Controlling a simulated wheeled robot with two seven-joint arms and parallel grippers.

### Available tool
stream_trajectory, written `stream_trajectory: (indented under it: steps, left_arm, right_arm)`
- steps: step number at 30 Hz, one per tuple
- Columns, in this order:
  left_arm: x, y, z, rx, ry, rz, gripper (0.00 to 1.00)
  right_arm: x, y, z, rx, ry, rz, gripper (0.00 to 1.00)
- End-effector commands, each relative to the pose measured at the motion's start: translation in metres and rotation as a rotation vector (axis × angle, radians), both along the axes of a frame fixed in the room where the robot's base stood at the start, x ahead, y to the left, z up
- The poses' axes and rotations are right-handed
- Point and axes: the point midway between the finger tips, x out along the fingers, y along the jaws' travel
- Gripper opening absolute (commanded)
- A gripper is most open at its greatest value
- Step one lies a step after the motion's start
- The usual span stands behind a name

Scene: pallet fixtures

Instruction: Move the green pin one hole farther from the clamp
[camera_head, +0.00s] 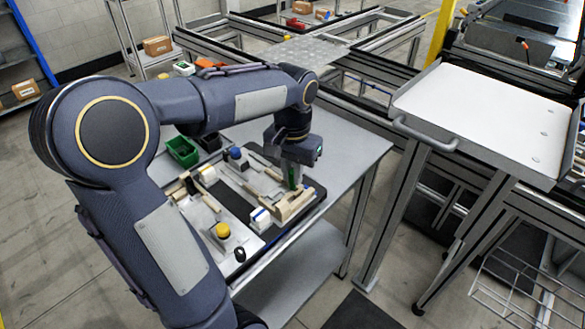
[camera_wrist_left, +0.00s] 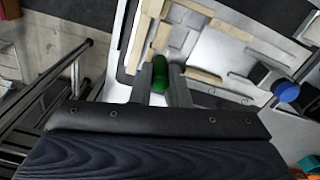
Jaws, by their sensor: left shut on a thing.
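My left gripper (camera_head: 292,181) points down over the right part of the fixture plate (camera_head: 213,212). It is shut on the green pin (camera_wrist_left: 160,72), which stands between the two fingers in the left wrist view. In the head view a green strip of the pin (camera_head: 292,177) shows at the fingers. The pin's lower end is hidden, so I cannot tell whether it sits in a hole. Pale wooden-coloured blocks (camera_head: 291,206) lie close beside it. I cannot make out the holes or say which part is the clamp. My right gripper is not in view.
A blue knob (camera_head: 235,153) and a yellow knob (camera_head: 222,230) stand up from the fixture. A green bin (camera_head: 183,151) is at the table's back left. The grey table (camera_head: 352,143) is bare to the right. A white-topped cart (camera_head: 480,115) stands farther right.

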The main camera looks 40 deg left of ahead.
Motion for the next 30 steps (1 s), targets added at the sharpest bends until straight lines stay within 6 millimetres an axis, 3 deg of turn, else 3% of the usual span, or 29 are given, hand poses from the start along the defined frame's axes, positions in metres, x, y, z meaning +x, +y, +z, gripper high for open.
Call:
stream_trajectory:
  steps: [14,30]
  left_arm:
    - [0.0,0.0,-0.001,0.0,0.001,0.0,0.0]
    - [0.0,0.0,-0.017,0.0,0.002,0.0,0.0]
  right_arm:
    - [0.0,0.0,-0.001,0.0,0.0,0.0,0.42]
    - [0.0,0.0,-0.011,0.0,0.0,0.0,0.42]
